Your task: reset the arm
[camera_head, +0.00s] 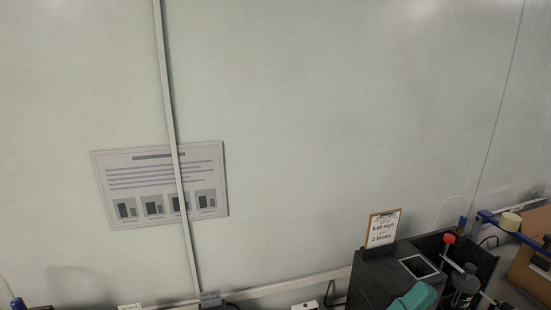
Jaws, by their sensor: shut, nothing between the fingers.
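My gripper and arm are not in view in the head view. The camera looks mostly at a pale wall (330,120). A teal rounded object (415,298) shows at the bottom edge, in front of a dark grey box; it is cut off by the frame, so I cannot tell what it is.
The dark box (375,280) has a square opening on top and a small sign (383,228) above it. Beside it, a black bin (485,262) holds tools, one red-tipped. A cardboard box (530,270) stands far right. A poster (160,185) hangs behind a thin conduit.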

